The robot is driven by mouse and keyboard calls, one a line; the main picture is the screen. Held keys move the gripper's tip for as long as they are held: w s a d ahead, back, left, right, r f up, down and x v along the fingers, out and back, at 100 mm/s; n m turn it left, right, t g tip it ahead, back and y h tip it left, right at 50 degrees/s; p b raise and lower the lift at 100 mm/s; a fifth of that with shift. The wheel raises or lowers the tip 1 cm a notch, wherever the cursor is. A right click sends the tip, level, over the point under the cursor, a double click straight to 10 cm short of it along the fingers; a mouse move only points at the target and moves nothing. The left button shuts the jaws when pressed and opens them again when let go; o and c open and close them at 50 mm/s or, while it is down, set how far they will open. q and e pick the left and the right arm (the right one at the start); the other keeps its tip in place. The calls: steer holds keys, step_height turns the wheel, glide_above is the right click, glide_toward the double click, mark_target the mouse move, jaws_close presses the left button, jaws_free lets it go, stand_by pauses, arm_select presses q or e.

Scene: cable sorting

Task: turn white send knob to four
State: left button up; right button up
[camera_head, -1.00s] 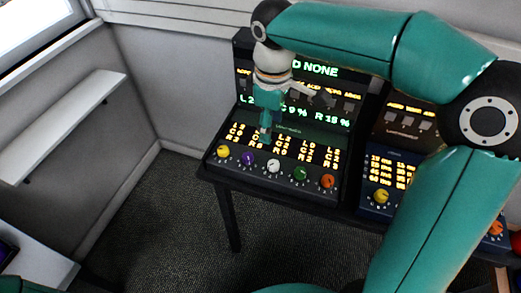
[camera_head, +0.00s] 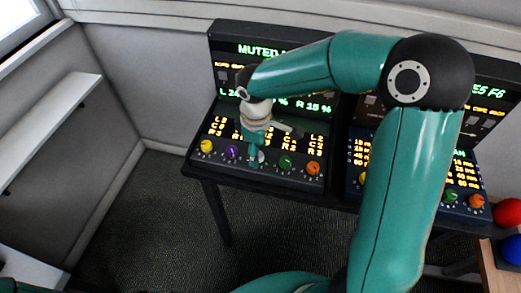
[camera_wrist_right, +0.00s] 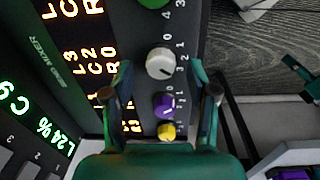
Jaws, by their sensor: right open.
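The white knob (camera_wrist_right: 160,63) is on the sloped front of the send mixer panel (camera_wrist_right: 118,20), between the green knob (camera_wrist_right: 153,3) and the purple knob (camera_wrist_right: 165,105). Its pointer is too unclear to read. My right gripper (camera_head: 254,160) is over the white knob and hides most of it in the head view. In the right wrist view the right gripper (camera_wrist_right: 161,76) is open, one finger on each side of the white knob's near edge; I cannot tell whether they touch it. A teal part at the right edge there may be my left gripper; its state is unclear.
Yellow (camera_head: 206,146), purple (camera_head: 232,152), green (camera_head: 285,162) and orange (camera_head: 313,168) knobs share the row. A blue panel (camera_head: 452,180) with similar knobs stands to the right. Red (camera_head: 508,212) and blue (camera_head: 511,249) round objects are at far right. Lit screens stand behind the row.

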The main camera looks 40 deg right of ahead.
steer(key=shift+f, duration=0.75)
jaws_close()
steer(key=shift+d+r, duration=0.1)
steer(key=shift+d, duration=0.05)
steer(key=shift+w, duration=0.1)
stand_by(0.8)
steer(key=shift+c, duration=0.3)
jaws_free()
steer(key=shift+a, duration=0.2)
steer(key=shift+o, duration=0.3)
